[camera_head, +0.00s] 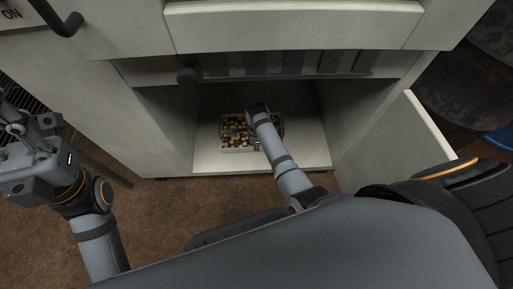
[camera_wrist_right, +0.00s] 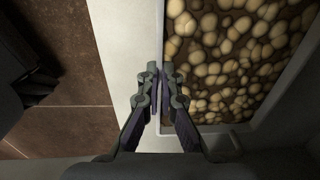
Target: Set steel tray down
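In the head view my right wrist hides part of the tray's right side. My left gripper (camera_head: 18,125) is at the far left, outside the cabinet and away from the tray; its fingers are too unclear to read.
The pale cabinet floor (camera_head: 304,153) has free room right of the tray. An open door (camera_head: 397,139) stands at the right, and a drawer front (camera_head: 290,25) is above the opening. A brown tiled floor (camera_head: 165,205) lies in front.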

